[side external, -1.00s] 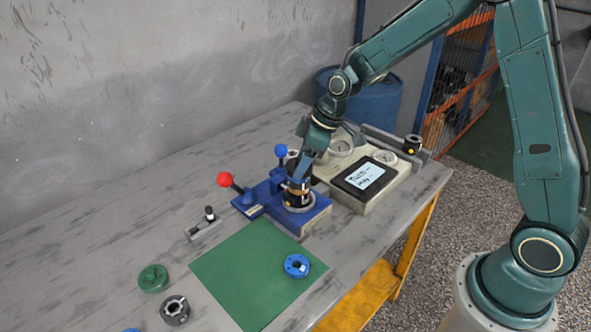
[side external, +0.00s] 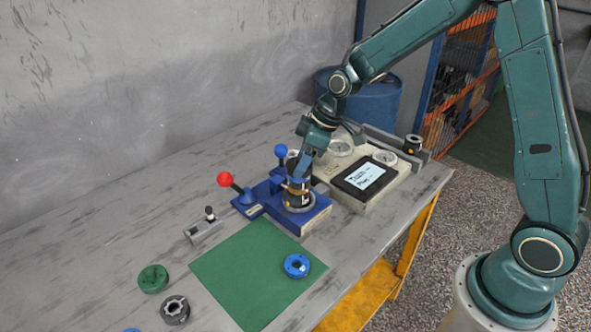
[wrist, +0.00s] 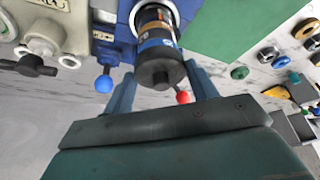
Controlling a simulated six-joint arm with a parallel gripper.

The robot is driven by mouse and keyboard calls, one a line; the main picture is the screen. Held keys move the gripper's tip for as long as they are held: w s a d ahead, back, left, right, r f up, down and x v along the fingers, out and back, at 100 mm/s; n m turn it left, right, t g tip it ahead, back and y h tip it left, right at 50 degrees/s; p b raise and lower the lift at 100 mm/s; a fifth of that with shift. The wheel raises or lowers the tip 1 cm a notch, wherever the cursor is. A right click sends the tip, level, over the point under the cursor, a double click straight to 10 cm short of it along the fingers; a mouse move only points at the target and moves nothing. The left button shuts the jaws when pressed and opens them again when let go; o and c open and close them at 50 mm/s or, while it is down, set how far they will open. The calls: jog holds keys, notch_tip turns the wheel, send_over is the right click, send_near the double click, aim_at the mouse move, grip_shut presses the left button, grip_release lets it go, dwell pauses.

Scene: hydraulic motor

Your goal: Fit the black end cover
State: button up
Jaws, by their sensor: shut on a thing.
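The black end cover (wrist: 160,66) is a dark round cap with a small stub. It sits at the top of the motor stack in the wrist view, between my two fingers. My gripper (side external: 299,168) is shut on it, pointing down over the blue fixture (side external: 318,217). The motor body (wrist: 157,33) below has dark, copper and blue bands and stands upright in the fixture. In the side view the fingers partly hide the cover. I cannot tell whether the cover is fully seated.
A red-knobbed lever (side external: 225,180) and a blue-knobbed lever (side external: 281,151) rise beside the motor. A gauge unit with a screen (side external: 365,175) stands close on the right. A blue ring (side external: 297,266) lies on the green mat (side external: 240,268); a green ring (side external: 153,278) and dark ring (side external: 174,310) lie left.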

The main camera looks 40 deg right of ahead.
jog(key=shift+f, duration=0.3)
dwell(0.4)
jog(key=o, duration=1.6)
jog(key=shift+o, duration=0.2)
jog(key=shift+r, duration=0.1)
jog(key=shift+r, duration=2.3)
